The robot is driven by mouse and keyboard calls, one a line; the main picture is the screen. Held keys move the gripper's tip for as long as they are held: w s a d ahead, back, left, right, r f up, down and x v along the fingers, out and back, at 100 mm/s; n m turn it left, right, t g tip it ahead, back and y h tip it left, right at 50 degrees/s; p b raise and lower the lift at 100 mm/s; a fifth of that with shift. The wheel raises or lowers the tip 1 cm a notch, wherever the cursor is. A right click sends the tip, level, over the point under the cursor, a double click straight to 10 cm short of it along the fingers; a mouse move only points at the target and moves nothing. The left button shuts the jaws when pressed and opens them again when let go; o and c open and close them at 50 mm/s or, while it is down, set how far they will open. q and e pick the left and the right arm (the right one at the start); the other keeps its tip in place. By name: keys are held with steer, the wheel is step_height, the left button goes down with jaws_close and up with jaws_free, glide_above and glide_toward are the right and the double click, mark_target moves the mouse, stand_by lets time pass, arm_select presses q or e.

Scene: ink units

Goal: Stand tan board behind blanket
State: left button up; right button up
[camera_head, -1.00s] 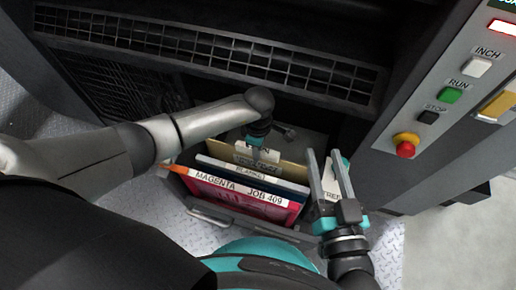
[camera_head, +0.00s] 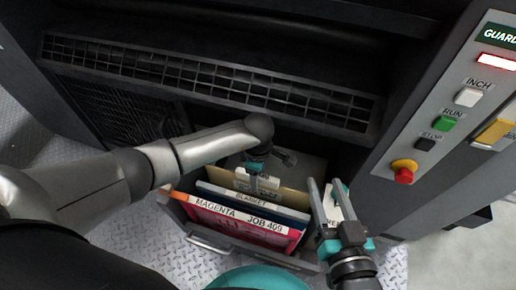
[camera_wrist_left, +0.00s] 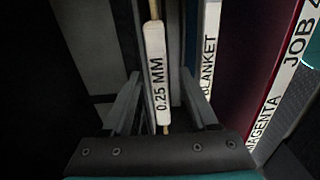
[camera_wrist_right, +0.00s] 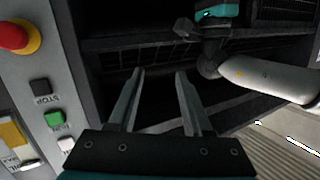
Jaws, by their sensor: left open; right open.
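The tan board (camera_head: 215,174) stands in a rack behind the blue-edged blanket (camera_head: 213,191), whose label reads BLANKET. The board's thin tan edge and white 0.25 MM label (camera_wrist_left: 157,80) lie between the jaws of my left gripper (camera_head: 262,178) in the left wrist view. That gripper is open, pointing down over the board's top edge. The blanket (camera_wrist_left: 208,50) is to the right of the board there, with a gap between. The board's lower part is hidden. My right gripper (camera_head: 326,185) is open and empty at the rack's right end.
A red MAGENTA JOB 409 board (camera_head: 235,222) stands in front of the blanket. A white labelled item (camera_head: 337,206) is partly hidden behind my right gripper. A dark machine with a grille (camera_head: 210,80) rises behind; a control panel (camera_head: 440,115) stands right.

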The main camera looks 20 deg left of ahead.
arm_select(q)
step_height(320, 180, up, 2)
steer(key=shift+r+p, duration=0.2)
steer(key=shift+p, duration=0.4)
steer(key=shift+r+p, duration=0.45)
steer(key=shift+r, duration=0.3)
steer(key=shift+r+p, duration=0.45)
steer(key=shift+r, duration=0.35)
steer(key=shift+r+p, duration=0.5)
steer(key=shift+r, duration=0.3)
step_height(320, 180, up, 7)
steer(key=p, duration=0.3)
arm_select(e)
steer(key=s+d+f+g+h, duration=0.5)
steer(key=d+g, duration=0.5)
steer(key=shift+s+d+f+g, duration=0.15)
steer(key=shift+d+f+g, duration=0.05)
steer(key=shift+f+g, duration=0.1)
arm_select(q)
steer(key=shift+f, duration=0.1)
